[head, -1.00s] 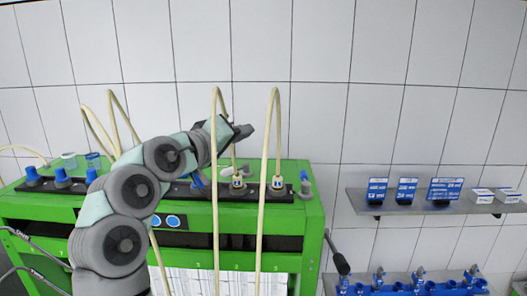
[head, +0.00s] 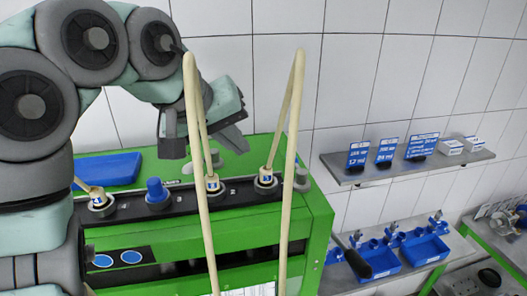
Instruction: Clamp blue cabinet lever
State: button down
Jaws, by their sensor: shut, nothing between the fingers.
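The green cabinet (head: 325,222) has a dark strip (head: 235,190) of fittings along its top front edge. A blue knob (head: 155,190) stands upright on this strip. A lever with a black grip (head: 357,262) sticks out at the cabinet's right side, tilted down to the right. I cannot tell which part is the blue cabinet lever. My gripper (head: 230,142) is shut and empty above the rear of the cabinet top, behind the hoses and apart from the knob and black-gripped lever. My arm covers the cabinet's left part.
Two looped cream hoses (head: 191,90) (head: 297,85) rise from fittings in front of my gripper. A blue tray (head: 108,170) lies on the cabinet top. A shelf (head: 385,174) with blue signs and a lower bench (head: 395,268) with blue fixtures are at right.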

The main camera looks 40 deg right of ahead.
aim_at(296, 165)
jog(key=b+x, duration=0.2)
jog(key=x, duration=0.8)
jog(key=shift+d, duration=0.1)
jog(key=shift+s+d+r+p, duration=0.2)
jog(key=shift+s+d+r, duration=0.1)
jog(key=shift+d, duration=0.25)
jog(key=shift+s+d+r+p, duration=0.15)
jog(key=shift+s+d+r, duration=0.15)
jog(key=shift+d, duration=0.3)
jog(key=shift+s+d+f, duration=0.1)
jog(key=shift+s+d, duration=0.15)
jog(key=shift+d, duration=0.25)
